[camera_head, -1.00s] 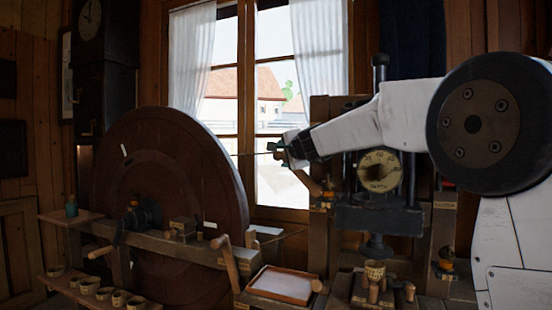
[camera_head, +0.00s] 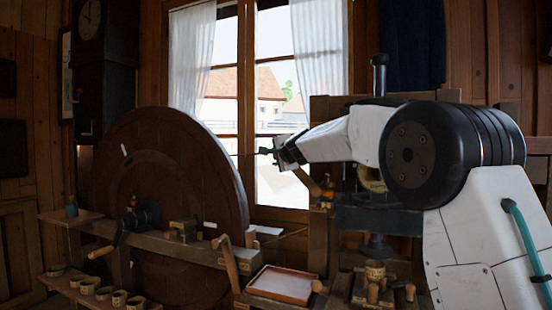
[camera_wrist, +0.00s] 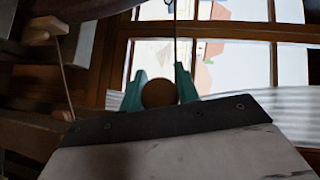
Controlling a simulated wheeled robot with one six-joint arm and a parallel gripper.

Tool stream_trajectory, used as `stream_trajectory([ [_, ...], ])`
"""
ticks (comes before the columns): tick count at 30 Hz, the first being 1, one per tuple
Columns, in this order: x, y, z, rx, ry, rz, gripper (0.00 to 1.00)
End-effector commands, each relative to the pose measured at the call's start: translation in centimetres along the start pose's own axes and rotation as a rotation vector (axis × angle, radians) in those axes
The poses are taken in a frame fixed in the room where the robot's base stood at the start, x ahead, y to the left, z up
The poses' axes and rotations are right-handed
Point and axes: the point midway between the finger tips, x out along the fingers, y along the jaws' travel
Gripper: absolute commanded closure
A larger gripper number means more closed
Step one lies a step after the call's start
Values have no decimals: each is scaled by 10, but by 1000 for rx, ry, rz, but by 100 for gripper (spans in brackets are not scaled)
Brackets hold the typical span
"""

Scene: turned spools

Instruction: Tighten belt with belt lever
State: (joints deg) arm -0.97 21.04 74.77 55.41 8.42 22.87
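My gripper (camera_head: 274,151) is in front of the window, between the large wheel and the wooden post. In the wrist view, its two green fingers (camera_wrist: 159,88) stand on either side of a round brown wooden knob and seem to touch it. I take this knob (camera_wrist: 159,95) to be the end of the belt lever. In the head view, a slanting wooden bar (camera_head: 308,183) shows just under my gripper; its upper end is hidden by my wrist. The thin dark belt (camera_head: 247,154) runs from the big dark-red wheel (camera_head: 165,185) toward my gripper.
A press column (camera_head: 377,247) stands right of my gripper, partly behind my arm. Several small cups (camera_head: 104,293) line the low left shelf.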

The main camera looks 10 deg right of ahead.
Motion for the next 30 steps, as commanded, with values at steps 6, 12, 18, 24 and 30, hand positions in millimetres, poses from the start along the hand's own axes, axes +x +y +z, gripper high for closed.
stream_trajectory([
  [6,-1,-1,-1,0,0,0,100],
  [12,-6,-5,-6,-1,1,-1,100],
  [18,-15,-13,-17,-1,4,-3,100],
  [24,-33,-25,-34,-1,6,-6,100],
  [30,-52,-33,-52,-1,8,-10,100],
])
